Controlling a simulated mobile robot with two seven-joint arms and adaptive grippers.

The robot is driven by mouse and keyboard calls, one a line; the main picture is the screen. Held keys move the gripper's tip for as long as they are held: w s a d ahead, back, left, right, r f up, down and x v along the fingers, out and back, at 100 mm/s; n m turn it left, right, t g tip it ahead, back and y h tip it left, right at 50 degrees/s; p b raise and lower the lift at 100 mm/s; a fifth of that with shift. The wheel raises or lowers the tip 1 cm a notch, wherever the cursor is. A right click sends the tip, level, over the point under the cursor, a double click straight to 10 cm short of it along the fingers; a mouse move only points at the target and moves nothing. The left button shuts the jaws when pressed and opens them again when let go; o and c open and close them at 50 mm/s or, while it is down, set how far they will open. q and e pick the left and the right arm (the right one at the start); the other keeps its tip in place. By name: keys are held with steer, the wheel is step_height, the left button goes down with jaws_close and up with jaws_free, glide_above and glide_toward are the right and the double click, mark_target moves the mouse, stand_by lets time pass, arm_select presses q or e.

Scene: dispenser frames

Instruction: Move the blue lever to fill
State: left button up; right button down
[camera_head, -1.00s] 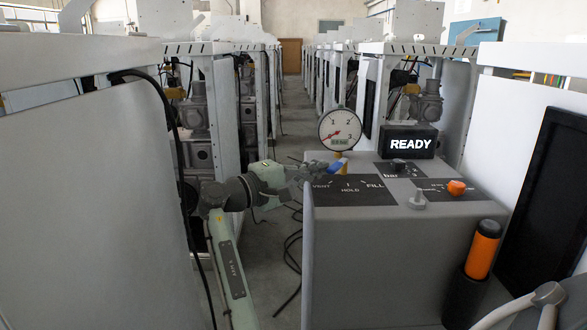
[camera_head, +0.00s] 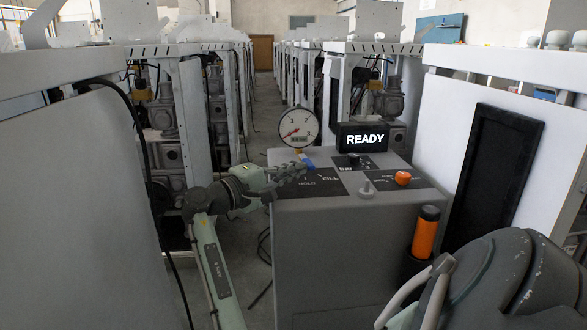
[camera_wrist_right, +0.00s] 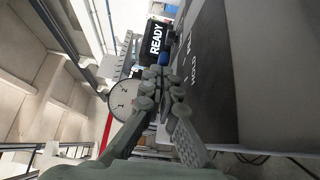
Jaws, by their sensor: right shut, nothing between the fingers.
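The grey dispenser box (camera_head: 330,235) has a dark panel (camera_head: 335,190) on top, where HOLD and FILL can be read. The VENT mark is covered by my gripper. The blue lever (camera_head: 309,163) shows as a small blue piece at the panel's back edge, left of FILL; its exact setting is partly hidden. My right gripper (camera_head: 300,167) reaches in over the panel's left side, fingers together, with its tips right at the lever; touching or just beside it, I cannot tell. In the right wrist view its fingers (camera_wrist_right: 163,80) are closed beside the panel. My left gripper is out of view.
A round gauge (camera_head: 299,128) and a READY display (camera_head: 363,138) stand behind the panel. A black knob (camera_head: 354,159), grey toggle (camera_head: 367,189) and orange knob (camera_head: 403,178) lie to the right. An orange cylinder (camera_head: 425,232) sits in a holder at the box's right side.

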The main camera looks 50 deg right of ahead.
steer(key=shift+s+d, duration=0.1)
steer(key=shift+s, duration=0.15)
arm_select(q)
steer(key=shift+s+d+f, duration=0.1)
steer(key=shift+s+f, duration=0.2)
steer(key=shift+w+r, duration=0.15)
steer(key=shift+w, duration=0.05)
arm_select(e)
steer(key=shift+s, duration=0.1)
